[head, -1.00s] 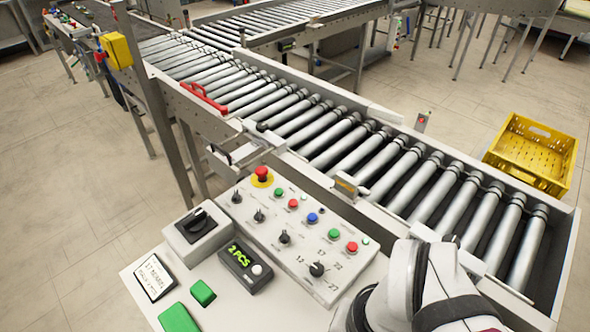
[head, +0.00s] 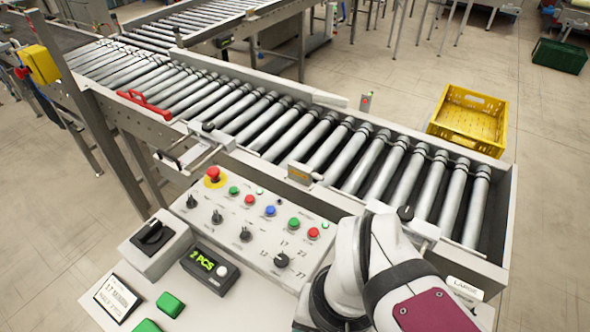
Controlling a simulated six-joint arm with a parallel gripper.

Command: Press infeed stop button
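A white control panel (head: 265,252) stands in front of the roller conveyor in the head view. It carries two small red buttons, one at the upper left (head: 249,199) and one at the right (head: 313,233). A green button (head: 233,190) sits beside the first and another green button (head: 294,224) beside the second. A blue button (head: 270,211) lies between the pairs. Their labels are too small to read, so I cannot tell which is the infeed stop. My arm's white links show at the lower right, right of the panel. My gripper is not in view.
A red mushroom button (head: 213,174) on a yellow base tops the panel. Several black knobs and a "2 PCS" display (head: 210,269) are nearby. The roller conveyor (head: 240,118) runs behind and looks empty. A yellow crate (head: 470,119) sits beyond it.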

